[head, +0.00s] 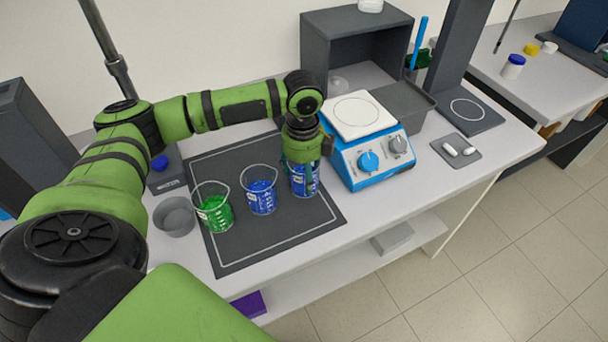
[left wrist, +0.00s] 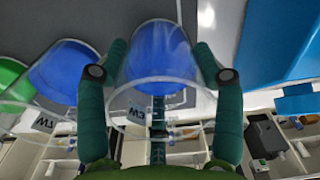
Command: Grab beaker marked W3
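The beaker marked W3 (head: 305,184) is a clear glass with blue liquid. It stands upright at the right of a row of three on the dark mat. In the left wrist view the W3 beaker (left wrist: 160,60) is between my fingers, its label upside down. My left gripper (head: 304,168) is above and around it; in the left wrist view the gripper (left wrist: 160,48) is open, one finger on each side, with a slight gap at the right finger. The arm partly hides the beaker in the head view. My right gripper is not in view.
Another blue beaker (head: 260,196) stands just left, then a green one (head: 214,212) and a grey bowl (head: 174,217). A blue-and-white hotplate (head: 372,158) is close on the right. The dark mat (head: 290,235) is clear in front.

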